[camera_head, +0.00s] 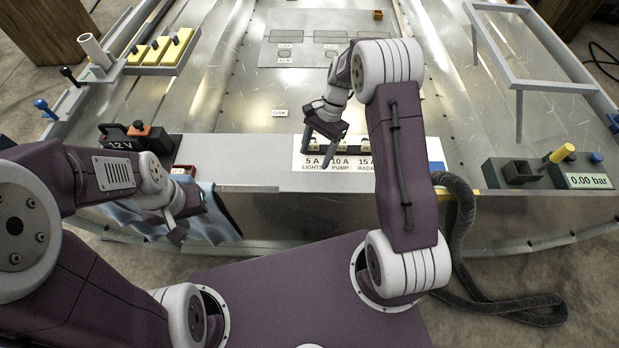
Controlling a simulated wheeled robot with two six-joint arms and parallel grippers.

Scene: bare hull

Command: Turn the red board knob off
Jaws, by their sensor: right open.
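A small orange-red knob-like part (138,125) shows at the black 12 V unit (125,142) on the left of the bench edge; I cannot tell whether it is the red board knob or how it is set. A white board (352,164) at the front edge carries the labels 5 A LIGHTS, 10 A PUMP and 15 A RADAR; my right arm hides part of it. My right gripper (325,148) is open, pointing down over the board's left part. My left gripper (175,226) hangs in front of the edge by the blue cloth, far from the board; its jaw opening is unclear.
A blue cloth (215,212) hangs over the front edge beside a small red box (184,171). Yellow blocks (160,50) stand at the back left. A metal frame (545,84) and a 0.00 bar gauge (588,181) are at the right. A dark hose (462,225) hangs down right.

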